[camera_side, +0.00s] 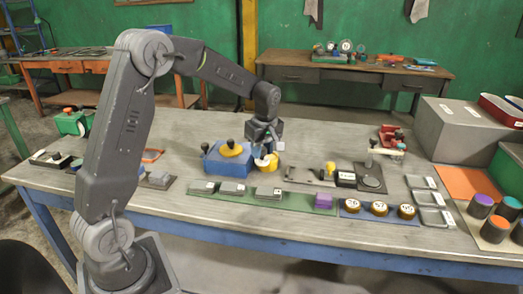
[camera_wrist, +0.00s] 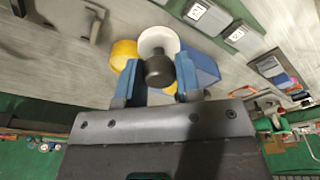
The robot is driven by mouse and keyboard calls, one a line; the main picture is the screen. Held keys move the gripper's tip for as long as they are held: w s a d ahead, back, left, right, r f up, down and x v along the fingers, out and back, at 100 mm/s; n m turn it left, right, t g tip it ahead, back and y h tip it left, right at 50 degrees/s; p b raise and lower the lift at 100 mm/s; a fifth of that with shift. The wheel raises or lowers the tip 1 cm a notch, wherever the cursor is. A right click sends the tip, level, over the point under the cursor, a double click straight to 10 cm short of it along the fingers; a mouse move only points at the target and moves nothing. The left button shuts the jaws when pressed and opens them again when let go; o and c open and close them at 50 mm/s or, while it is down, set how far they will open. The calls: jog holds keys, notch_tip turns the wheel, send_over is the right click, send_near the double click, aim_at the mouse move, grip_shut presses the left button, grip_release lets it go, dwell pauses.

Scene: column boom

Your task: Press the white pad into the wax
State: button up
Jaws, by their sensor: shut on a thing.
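My gripper (camera_side: 264,143) points down over the table, beside the blue box (camera_side: 226,163). In the wrist view my gripper (camera_wrist: 157,80) is shut on the black knob (camera_wrist: 158,68) of the round white pad (camera_wrist: 157,40). The pad (camera_side: 261,162) also shows below the fingers in the side view. A round yellow container (camera_side: 274,163), likely the wax, stands right of the blue box; in the wrist view the yellow container (camera_wrist: 123,52) is left of the pad and partly hidden. Its inside is hidden, and I cannot tell whether the pad touches it.
A yellow disc with a dark knob (camera_side: 231,149) sits on the blue box. A green strip (camera_side: 250,200) with grey blocks runs along the front. A black stand (camera_side: 370,178) and a red device (camera_side: 392,136) are at the right. Bare tabletop lies behind the box.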

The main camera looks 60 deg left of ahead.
jog(key=w+a+m+t, duration=0.1)
jog(key=w+a+m, duration=0.8)
jog(key=a, duration=0.2)
jog(key=shift+w+f, duration=0.2)
jog(key=shift+f, duration=3.2)
jog(key=shift+f, duration=0.65)
notch_tip(320, 180, up, 7)
jog(key=shift+r, duration=0.1)
